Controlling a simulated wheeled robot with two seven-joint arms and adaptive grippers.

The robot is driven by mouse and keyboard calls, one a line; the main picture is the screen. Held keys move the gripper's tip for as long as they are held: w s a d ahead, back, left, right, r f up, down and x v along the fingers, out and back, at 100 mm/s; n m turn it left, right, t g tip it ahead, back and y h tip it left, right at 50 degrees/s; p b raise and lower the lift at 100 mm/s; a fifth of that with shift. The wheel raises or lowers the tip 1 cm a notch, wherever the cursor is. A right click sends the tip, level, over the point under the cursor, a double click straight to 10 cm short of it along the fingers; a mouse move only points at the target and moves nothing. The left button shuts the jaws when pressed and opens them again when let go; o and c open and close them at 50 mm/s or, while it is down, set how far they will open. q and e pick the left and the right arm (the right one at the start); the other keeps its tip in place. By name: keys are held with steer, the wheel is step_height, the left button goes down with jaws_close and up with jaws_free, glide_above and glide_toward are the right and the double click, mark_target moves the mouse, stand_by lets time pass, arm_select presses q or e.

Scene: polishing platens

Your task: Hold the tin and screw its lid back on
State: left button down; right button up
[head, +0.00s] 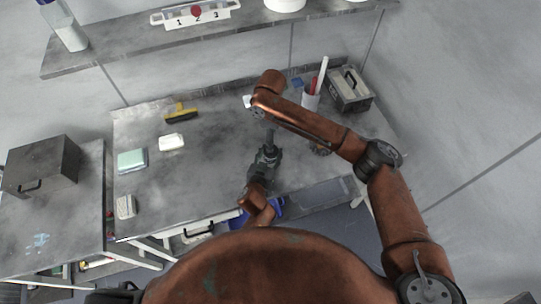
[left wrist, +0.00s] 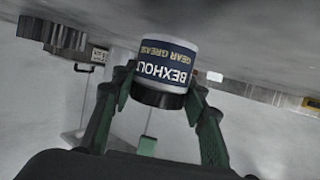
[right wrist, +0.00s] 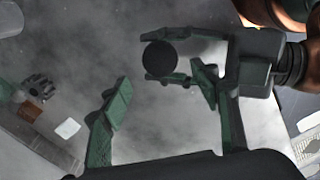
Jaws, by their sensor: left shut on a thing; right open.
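The tin (left wrist: 168,60) has a white and navy "Bexholt gear grease" label and appears upside down in the left wrist view. A black lid-like band (left wrist: 158,96) sits against its labelled end. My left gripper (left wrist: 160,84) is shut around the tin, one finger on each side. In the right wrist view the black round top (right wrist: 160,56) shows between the left fingers. My right gripper (right wrist: 163,78) is open and empty, its fingers apart from the black top. In the head view my left gripper (head: 268,154) is over the bench; my right gripper is hard to make out near its forearm.
The grey bench (head: 215,165) has clear room to the left of the grippers. A white holder (head: 311,99) and a dark metal box (head: 349,90) stand at the back right.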

mark_target(271, 155)
step_height(271, 155, down, 8)
steer(key=shift+r, duration=0.15)
stand_by(0.3)
steer(key=shift+c, duration=0.7)
steer(key=c, duration=1.1)
steer(key=m, duration=0.2)
steer(key=shift+m, duration=0.3)
steer(key=m, duration=0.3)
steer(key=shift+m, duration=0.3)
steer(key=shift+d, duration=0.1)
